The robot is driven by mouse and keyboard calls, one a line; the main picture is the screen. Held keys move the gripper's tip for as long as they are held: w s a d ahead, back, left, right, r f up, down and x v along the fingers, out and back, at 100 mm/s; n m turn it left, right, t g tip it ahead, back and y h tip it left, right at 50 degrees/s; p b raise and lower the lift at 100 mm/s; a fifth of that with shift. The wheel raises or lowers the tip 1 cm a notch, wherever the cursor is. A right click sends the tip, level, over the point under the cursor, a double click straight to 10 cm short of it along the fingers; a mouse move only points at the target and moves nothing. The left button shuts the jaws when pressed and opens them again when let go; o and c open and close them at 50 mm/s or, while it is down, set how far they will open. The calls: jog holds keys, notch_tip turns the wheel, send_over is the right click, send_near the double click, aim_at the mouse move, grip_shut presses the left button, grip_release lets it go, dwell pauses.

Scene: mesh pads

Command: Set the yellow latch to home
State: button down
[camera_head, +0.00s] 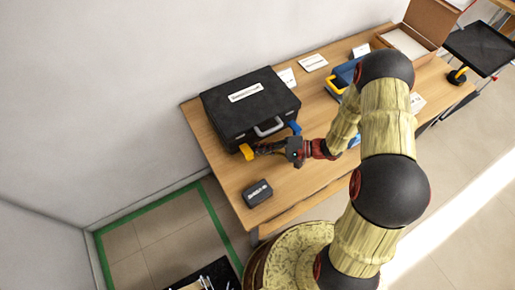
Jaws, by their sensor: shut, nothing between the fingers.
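The black case (235,115) lies closed on the wooden table, with a white label on its lid and a grey handle on its front side. The yellow latch (246,152) is on the case's front side, left of the handle. A blue latch (295,128) is on the same side, right of the handle. My gripper (260,149) is shut and empty, pointing left with its tips close to the yellow latch. I cannot tell whether the tips touch it, nor the latch's exact position.
A small dark box (257,193) lies on the table in front of the case. A blue case (346,74), partly hidden by my arm, and an open cardboard box (411,38) stand farther right. White cards (313,62) lie behind. The table (290,187) is clear at its front edge.

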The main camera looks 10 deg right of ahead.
aim_at(245, 148)
jog(key=shift+s+r+m+g+h+p, duration=0.1)
jog(key=shift+r+m+g+h+p, duration=0.5)
jog(key=shift+p, duration=0.6)
jog(key=shift+s+r+m+g+h+p, duration=0.1)
jog(key=shift+r+m+g+h+p, duration=0.6)
jog(key=shift+p, duration=0.25)
jog(key=shift+w+r+b, duration=0.2)
jog(key=shift+r+b, duration=0.1)
jog(key=shift+r, duration=0.2)
jog(key=shift+a+r, duration=0.1)
jog(key=shift+r, duration=0.1)
jog(key=shift+w+r+p, duration=0.1)
jog(key=shift+r+p, duration=0.4)
jog(key=shift+r, duration=0.1)
jog(key=shift+s+d, duration=0.2)
jog(key=shift+s, duration=0.1)
jog(key=w+v, duration=0.1)
jog(key=v, duration=1.1)
jog(key=shift+s+d, duration=0.2)
jog(key=shift+s, duration=0.05)
